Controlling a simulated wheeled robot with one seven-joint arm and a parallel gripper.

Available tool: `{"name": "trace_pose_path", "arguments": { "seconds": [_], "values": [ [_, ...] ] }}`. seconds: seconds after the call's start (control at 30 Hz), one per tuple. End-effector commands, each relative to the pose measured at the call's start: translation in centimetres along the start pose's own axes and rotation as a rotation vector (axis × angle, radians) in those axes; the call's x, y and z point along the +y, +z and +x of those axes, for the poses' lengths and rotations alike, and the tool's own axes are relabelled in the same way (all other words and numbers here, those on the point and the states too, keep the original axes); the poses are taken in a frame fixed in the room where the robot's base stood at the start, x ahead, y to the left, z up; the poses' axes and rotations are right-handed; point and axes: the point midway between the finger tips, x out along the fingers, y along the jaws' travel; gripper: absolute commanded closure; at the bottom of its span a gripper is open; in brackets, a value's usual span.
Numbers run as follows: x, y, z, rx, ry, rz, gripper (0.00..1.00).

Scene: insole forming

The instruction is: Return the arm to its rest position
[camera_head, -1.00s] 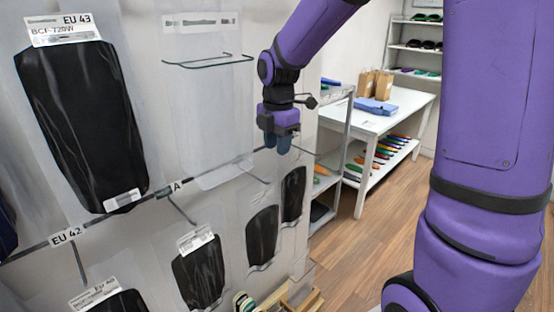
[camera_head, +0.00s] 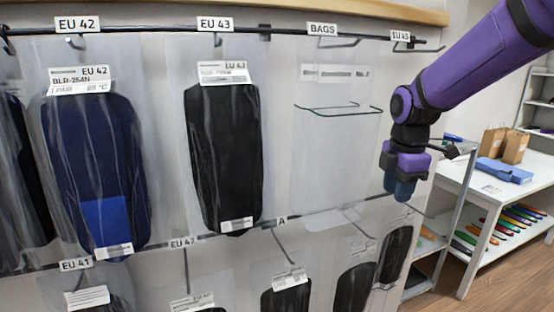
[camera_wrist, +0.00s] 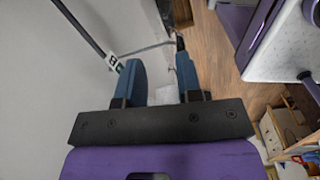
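My gripper (camera_head: 400,188) hangs at the end of my purple arm (camera_head: 470,65) on the right of the head view, fingers pointing down. It is in front of the wall rack, right of the clear bag under the BAGS label. In the wrist view my gripper (camera_wrist: 160,82) has its two blue-grey fingers apart. Between the fingertips I see only floor, wall and a pale patch, so it holds nothing.
Bagged insoles hang on the wall rack, a blue-black pair (camera_head: 92,165) and a black pair (camera_head: 224,150) in the upper row. The clear bag (camera_head: 335,160) hangs nearby. A white table (camera_head: 525,195) with paper bags (camera_head: 514,147) stands at right. Wood floor (camera_head: 500,275) shows below.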

Motion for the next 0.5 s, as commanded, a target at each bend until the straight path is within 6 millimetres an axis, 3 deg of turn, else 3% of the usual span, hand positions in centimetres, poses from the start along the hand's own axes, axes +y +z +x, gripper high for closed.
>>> {"name": "trace_pose_path", "arguments": {
  "seconds": [0.2,0.5],
  "values": [
    [-5.1,-0.5,-4.2,-0.015,0.1,0.39,0.67],
    [-12.4,-0.9,-7.8,0.054,0.233,0.946,0.67]
  ]
}}
